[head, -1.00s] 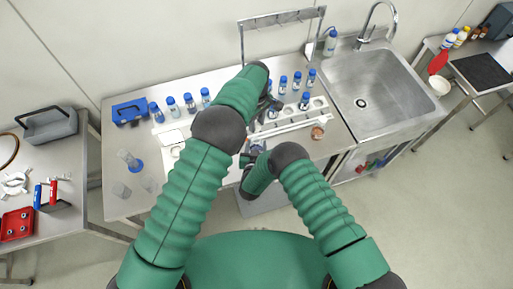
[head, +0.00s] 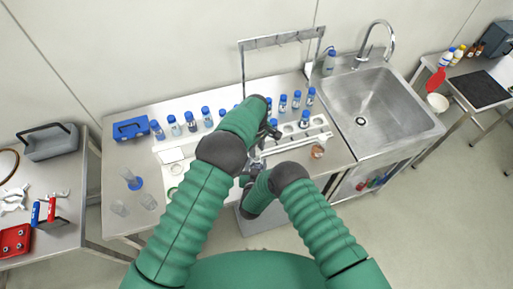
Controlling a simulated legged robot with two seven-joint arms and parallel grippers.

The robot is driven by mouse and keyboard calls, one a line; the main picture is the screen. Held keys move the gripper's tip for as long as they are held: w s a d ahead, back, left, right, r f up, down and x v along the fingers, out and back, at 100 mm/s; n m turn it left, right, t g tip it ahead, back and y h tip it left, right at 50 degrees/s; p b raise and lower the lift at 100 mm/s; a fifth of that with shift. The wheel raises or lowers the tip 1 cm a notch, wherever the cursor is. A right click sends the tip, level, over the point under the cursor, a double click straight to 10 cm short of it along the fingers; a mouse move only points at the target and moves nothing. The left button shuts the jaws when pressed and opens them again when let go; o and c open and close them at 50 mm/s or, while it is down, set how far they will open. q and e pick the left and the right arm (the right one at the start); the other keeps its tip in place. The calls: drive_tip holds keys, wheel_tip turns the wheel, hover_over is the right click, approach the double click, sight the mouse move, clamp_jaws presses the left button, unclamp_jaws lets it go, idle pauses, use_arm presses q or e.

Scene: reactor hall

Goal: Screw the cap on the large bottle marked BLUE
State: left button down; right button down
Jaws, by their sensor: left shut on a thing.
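My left gripper (head: 265,137) is over the white rack (head: 318,133), mostly hidden behind its own dark wrist. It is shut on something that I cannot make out. My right gripper (head: 247,180) is low at the front edge of the bench, just below the left one; its jaws are too small and dark to read. Several blue-capped bottles, such as this one (head: 305,119), stand upright in and behind the rack. Their labels are too small to read, so I cannot tell which is marked BLUE. No loose cap shows clearly.
A blue box (head: 131,128) and clear glassware (head: 132,179) are on the bench's left part. A metal frame (head: 283,39) stands at the back. A sink (head: 380,110) is at the right. A brown-topped item (head: 318,151) lies near the front edge.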

sight(257, 164)
use_arm(q)
drive_tip(key=shift+f, duration=0.1)
drive_tip(key=shift+f, duration=0.8)
drive_tip(key=shift+f, duration=0.55)
